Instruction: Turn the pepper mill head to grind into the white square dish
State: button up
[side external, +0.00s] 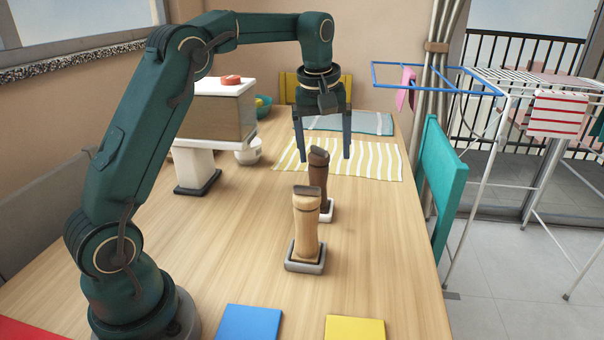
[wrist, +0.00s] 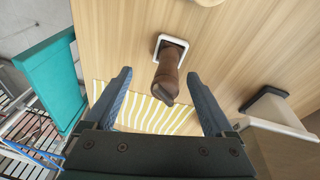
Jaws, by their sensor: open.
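A dark brown mill (side external: 319,177) stands upright in a small white square dish (side external: 329,214), partly behind a light wooden mill (side external: 306,228) in a grey square dish (side external: 305,267). My gripper (side external: 323,159) is open and empty, pointing down, with its fingertips near the height of the dark mill's head. In the wrist view, the dark mill (wrist: 167,72) shows between the two open fingers, its head toward me, and the white dish (wrist: 160,46) is around its foot. The fingers appear apart from the mill; how far they are from it in depth is hard to tell.
A yellow-striped cloth (side external: 367,164) and a blue-grey cloth (side external: 345,123) lie behind. A white-and-brown dispenser-like stand (side external: 196,168) and a white bowl (side external: 249,152) are at left. Blue (side external: 249,322) and yellow (side external: 355,328) squares lie in front. A teal chair (side external: 443,180) borders the table's right edge.

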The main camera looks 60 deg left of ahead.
aim_at(318, 149)
jog(key=shift+w+a+r+m+y, duration=0.15)
jog(key=shift+a+r+y, duration=0.35)
jog(key=shift+w+a+r+m+y, duration=0.15)
jog(key=shift+a+r+y, duration=0.3)
jog(key=shift+a+y, duration=0.05)
jog(key=shift+w+a, duration=0.1)
jog(key=shift+a, duration=0.15)
jog(key=shift+x, duration=2.4)
jog(key=shift+a, duration=0.1)
jog(key=shift+c, duration=0.3)
jog(key=c, duration=1.3)
jog(key=shift+m+t, duration=0.3)
jog(key=shift+m, duration=0.1)
